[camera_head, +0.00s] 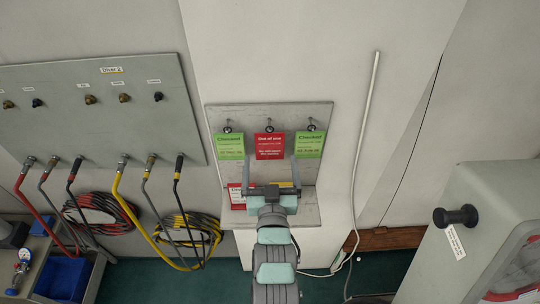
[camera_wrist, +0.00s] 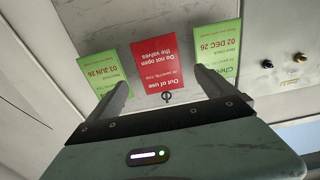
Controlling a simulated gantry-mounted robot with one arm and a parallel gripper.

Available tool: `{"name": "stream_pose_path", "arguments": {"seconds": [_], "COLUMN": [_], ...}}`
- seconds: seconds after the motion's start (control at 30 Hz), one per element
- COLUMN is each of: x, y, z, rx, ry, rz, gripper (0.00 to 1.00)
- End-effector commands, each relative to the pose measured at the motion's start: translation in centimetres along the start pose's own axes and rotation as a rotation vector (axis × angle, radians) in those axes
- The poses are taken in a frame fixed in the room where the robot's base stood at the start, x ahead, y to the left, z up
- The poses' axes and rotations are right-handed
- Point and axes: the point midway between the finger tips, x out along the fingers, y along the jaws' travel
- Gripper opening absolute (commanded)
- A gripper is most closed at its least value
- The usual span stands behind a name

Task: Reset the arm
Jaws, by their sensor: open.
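My gripper (camera_head: 269,170) is open and empty in front of the small grey tag board (camera_head: 218,116). Three tags hang in a row on its hooks: a green tag (camera_head: 230,146) on the left, a red "Out of use" tag (camera_head: 270,146) in the middle and a green tag (camera_head: 310,144) on the right. In the wrist view, which is upside down, the open fingers (camera_wrist: 160,80) stand either side of the red tag (camera_wrist: 153,66). I see no tag held between them. Another red card (camera_head: 237,196) shows lower on the board, partly hidden by my gripper.
The Diver 2 panel (camera_head: 100,115) with several valves and coloured hoses is to the left. A blue bin (camera_head: 65,278) stands below it. A grey cabinet (camera_head: 480,215) with a black knob (camera_head: 455,216) is at right. A white cable (camera_head: 366,130) runs down the wall.

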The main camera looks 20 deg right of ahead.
Motion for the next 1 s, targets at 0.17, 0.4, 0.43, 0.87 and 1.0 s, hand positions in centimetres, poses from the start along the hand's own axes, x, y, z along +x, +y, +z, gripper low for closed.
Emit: {"name": "stream_pose_path", "arguments": {"seconds": [0.17, 0.4, 0.43, 0.87, 1.0], "x": [-2.2, -3.9, -4.0, -4.1, -4.2], "y": [0.0, 0.0, 0.0, -0.8, -2.5], "z": [0.1, 0.2, 0.2, -0.3, -1.0], "rx": [0.000, 0.000, 0.000, -0.003, -0.006], "ry": [-0.002, -0.004, -0.004, 0.044, 0.142], "rz": [-0.001, -0.001, -0.001, -0.013, -0.041], "gripper": [0.95, 0.95, 0.95, 0.95, 0.95]}}
